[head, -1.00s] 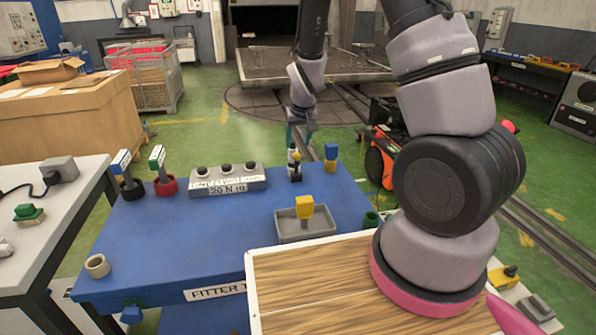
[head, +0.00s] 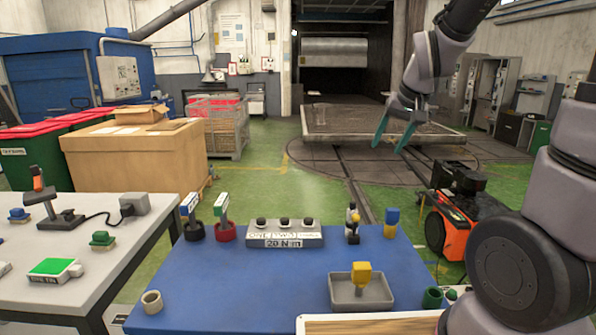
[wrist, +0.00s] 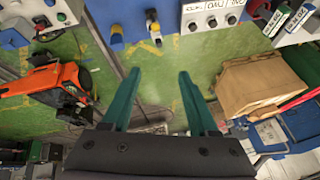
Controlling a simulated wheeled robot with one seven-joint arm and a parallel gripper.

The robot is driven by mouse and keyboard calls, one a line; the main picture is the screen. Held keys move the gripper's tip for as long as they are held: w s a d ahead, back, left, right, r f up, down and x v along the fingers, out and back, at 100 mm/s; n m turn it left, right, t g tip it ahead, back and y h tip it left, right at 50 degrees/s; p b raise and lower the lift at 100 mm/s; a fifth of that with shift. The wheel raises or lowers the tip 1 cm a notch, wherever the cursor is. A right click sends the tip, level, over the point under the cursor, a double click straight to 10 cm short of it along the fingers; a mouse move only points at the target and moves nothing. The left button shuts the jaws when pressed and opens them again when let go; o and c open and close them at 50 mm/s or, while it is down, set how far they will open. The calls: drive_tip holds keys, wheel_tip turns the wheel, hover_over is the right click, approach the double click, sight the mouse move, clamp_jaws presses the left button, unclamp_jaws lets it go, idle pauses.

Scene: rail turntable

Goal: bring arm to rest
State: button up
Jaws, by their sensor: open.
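My gripper (head: 395,138) is raised in the air beyond the far right part of the blue table in the head view. Its two teal fingers are apart with nothing between them. In the wrist view my gripper (wrist: 163,85) also shows open and empty, over green floor. My arm comes in from the upper right, with a grey and black joint at the lower right of the head view. The blue table (head: 215,280) stands below and nearer than the gripper, and the fingers touch nothing.
The table holds a grey three-socket block (head: 286,234), a grey tray (head: 345,293) with a yellow-headed item (head: 362,272), and small holders. An orange and black machine (head: 462,215) stands on the floor at right. A grey side table (head: 75,285) is at left, cardboard boxes (head: 130,155) behind.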

drive_tip(key=s+d+r, duration=0.1)
drive_tip(key=s+r, duration=0.4)
drive_tip(key=s, duration=0.3)
drive_tip(key=s+d+r+m+t, duration=0.1)
drive_tip(key=s+r, duration=0.4)
drive_tip(key=s, duration=0.3)
drive_tip(key=shift+r+m+t, duration=0.15)
drive_tip(key=shift+m+t, duration=0.15)
drive_tip(key=shift+d, duration=0.1)
idle(0.7)
